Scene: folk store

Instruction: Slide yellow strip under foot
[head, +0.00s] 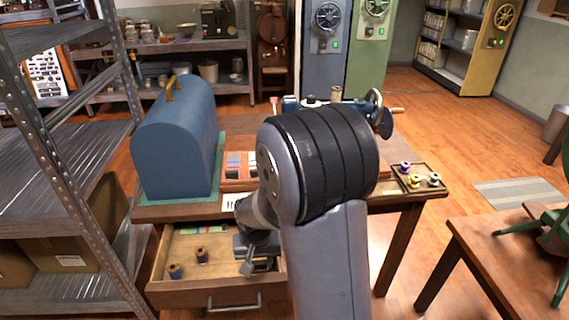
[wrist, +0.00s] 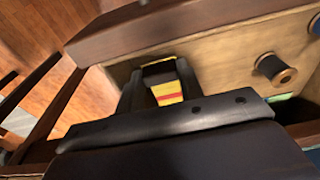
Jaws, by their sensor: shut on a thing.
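The yellow strip (wrist: 167,92), with a red stripe across it, shows between my fingers in the wrist view. My gripper (wrist: 160,72) is shut on it, inside or just over the open drawer (head: 192,293). In the head view my gripper (head: 250,258) is at the drawer's right side, and the strip cannot be made out there. The sewing machine, with its handwheel (head: 375,108), stands on the table behind my arm. Its presser foot is hidden by my arm.
Two dark spools (head: 175,271) stand in the drawer, with flat coloured pieces (head: 203,230) at its back. A blue domed case (head: 178,138) stands on the table's left. A tray (head: 437,191) of thread spools lies at the right. A metal shelf (head: 75,150) stands close on the left.

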